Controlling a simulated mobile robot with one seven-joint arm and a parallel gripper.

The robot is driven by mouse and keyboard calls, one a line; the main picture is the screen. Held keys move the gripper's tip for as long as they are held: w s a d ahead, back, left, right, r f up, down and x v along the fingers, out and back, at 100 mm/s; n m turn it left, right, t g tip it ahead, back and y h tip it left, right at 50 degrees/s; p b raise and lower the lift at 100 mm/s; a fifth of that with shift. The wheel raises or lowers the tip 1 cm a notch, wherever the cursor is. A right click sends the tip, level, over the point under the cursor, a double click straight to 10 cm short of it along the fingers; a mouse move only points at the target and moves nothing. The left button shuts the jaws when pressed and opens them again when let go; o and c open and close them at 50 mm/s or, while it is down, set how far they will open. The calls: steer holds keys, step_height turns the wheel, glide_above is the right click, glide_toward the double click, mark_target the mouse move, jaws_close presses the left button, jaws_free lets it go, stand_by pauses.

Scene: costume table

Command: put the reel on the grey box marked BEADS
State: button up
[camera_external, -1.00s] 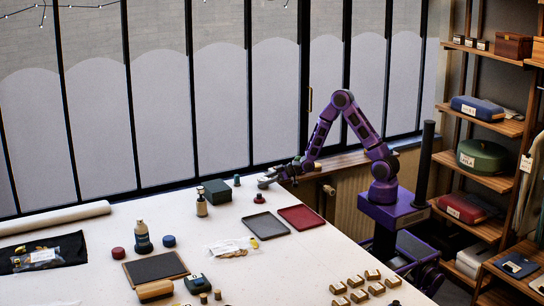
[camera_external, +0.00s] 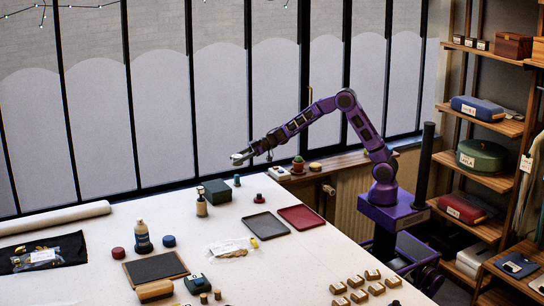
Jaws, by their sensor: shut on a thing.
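My gripper (camera_external: 238,158) is in the air above the far side of the white table, up and to the right of a dark grey-green box (camera_external: 215,194). It is shut on a small pale thing at its fingertips, which looks like the reel, but it is too small here to be sure. The dark box is closed and its top is bare. No BEADS marking can be read on it from this camera.
A small teal item (camera_external: 237,181) and a small red item (camera_external: 259,198) stand near the box, and a pump bottle (camera_external: 202,204) stands at its front left. A grey tray (camera_external: 265,226) and a red tray (camera_external: 301,217) lie nearer. Several small labelled boxes sit at the front.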

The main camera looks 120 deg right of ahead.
step_height(320, 180, up, 2)
steer(key=n+y+b, duration=0.1)
steer(key=y, duration=0.1)
glide_above(222, 184)
steer(key=shift+n, duration=0.3)
step_height(222, 184, down, 10)
steer(key=b, duration=0.5)
steer(key=shift+a+r, duration=0.1)
steer(key=shift+r, duration=0.15)
steer(key=shift+f, duration=0.15)
steer(key=o, duration=1.4)
steer(key=shift+r, duration=0.2)
steer(key=p+v, duration=0.1)
steer(key=v, duration=1.1)
steer(key=shift+p, duration=0.4)
